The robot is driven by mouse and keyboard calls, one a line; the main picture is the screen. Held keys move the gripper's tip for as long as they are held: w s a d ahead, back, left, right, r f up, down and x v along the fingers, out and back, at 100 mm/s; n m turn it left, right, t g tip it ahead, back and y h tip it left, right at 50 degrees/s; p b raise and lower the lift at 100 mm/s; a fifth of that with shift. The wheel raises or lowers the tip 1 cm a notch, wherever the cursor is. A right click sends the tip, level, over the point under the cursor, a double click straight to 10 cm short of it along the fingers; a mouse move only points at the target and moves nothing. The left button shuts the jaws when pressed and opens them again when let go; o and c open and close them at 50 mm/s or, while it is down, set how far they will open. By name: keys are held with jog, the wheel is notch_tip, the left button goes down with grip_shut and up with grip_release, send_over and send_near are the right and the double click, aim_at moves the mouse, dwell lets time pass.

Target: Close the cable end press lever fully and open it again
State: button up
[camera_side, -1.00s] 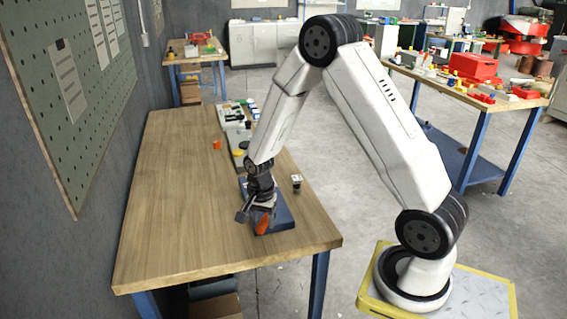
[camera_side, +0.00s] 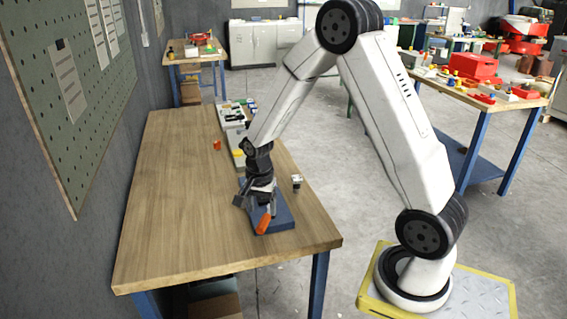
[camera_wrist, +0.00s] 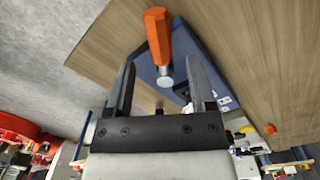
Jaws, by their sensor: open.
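The press lever shows as an orange handle (camera_side: 264,222) at the near end of a blue base plate (camera_side: 283,218) on the wooden bench. In the wrist view the orange handle (camera_wrist: 157,36) points away from a round metal end, over the blue plate (camera_wrist: 193,50). My gripper (camera_side: 255,200) is low over the plate, just behind the handle in the side view. In the wrist view my gripper (camera_wrist: 161,78) has its fingers apart, with the metal end of the lever between or beyond them. I cannot tell whether they touch it. My gripper hides most of the press body.
A small metal-topped part (camera_side: 297,182) stands right of the plate. A small orange-red piece (camera_side: 217,145) lies farther back on the bench (camera_side: 175,190). A grey tray with several parts (camera_side: 235,118) lies at the bench's back right. The left of the bench is clear.

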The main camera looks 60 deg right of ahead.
aim_at(262, 220)
jog(key=shift+r, duration=1.6)
jog(key=shift+a, duration=0.1)
jog(key=s+a+r+n+t, duration=0.2)
jog(key=s+a+n, duration=0.7)
jog(key=n, duration=0.6)
jog(key=shift+s+a+r+n+t, duration=0.3)
jog(key=shift+a+r+t, duration=0.1)
jog(key=shift+a+r, duration=0.15)
